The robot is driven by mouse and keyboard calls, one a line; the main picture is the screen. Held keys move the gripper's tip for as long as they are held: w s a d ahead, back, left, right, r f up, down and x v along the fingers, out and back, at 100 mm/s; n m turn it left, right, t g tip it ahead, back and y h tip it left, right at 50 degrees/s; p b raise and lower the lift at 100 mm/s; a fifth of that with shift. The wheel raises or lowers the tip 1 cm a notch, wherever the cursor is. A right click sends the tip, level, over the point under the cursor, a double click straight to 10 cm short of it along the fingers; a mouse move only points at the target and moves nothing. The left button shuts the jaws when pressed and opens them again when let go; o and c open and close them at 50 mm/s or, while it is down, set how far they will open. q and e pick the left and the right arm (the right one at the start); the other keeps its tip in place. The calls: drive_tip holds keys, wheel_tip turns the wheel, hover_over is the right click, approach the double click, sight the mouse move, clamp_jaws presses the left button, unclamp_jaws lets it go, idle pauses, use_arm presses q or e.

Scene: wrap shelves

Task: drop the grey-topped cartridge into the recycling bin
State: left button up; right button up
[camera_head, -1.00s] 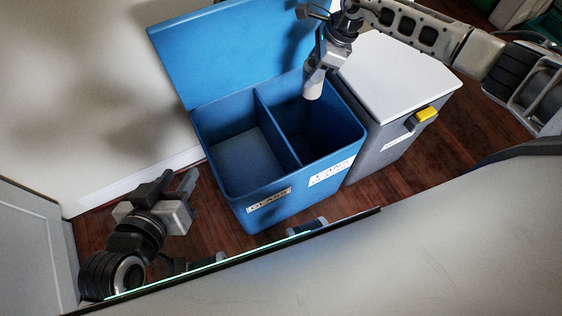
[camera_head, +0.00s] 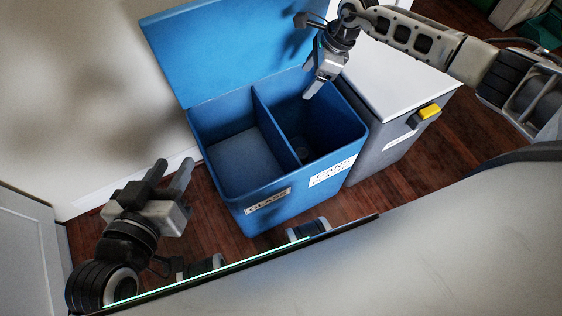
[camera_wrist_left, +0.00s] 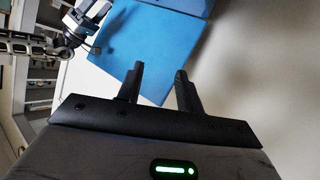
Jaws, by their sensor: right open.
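The blue recycling bin (camera_head: 262,208) stands with its lid (camera_head: 215,52) raised, and a divider splits it into two compartments. The left one is labelled GLASS and the right one carries a cans label. My right gripper (camera_head: 311,91) is open and empty, pointing down over the right compartment. The cartridge is not clearly visible; a faint small shape low in the dark right compartment may be it. My left gripper (camera_head: 173,176) is open and empty left of the bin, its fingers apart in the left wrist view (camera_wrist_left: 162,88).
A grey bin with a white lid (camera_head: 395,75) and a yellow tab (camera_head: 429,112) stands right beside the blue bin. A pale wall (camera_head: 75,100) is behind at the left. Wooden floor (camera_head: 215,225) shows around the bins.

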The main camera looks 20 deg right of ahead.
use_arm(q)
drive_tip(key=f+g+p, duration=0.1)
drive_tip(key=p, duration=0.1)
drive_tip(key=a+f+y+p, duration=0.1)
drive_tip(key=shift+s+f+g+p, duration=0.1)
drive_tip(key=shift+f+g+p, duration=0.2)
drive_tip(key=shift+g+p, duration=0.1)
use_arm(e)
drive_tip(key=v, duration=1.6)
use_arm(q)
drive_tip(key=shift+a, duration=0.15)
use_arm(e)
drive_tip(key=shift+r, duration=0.1)
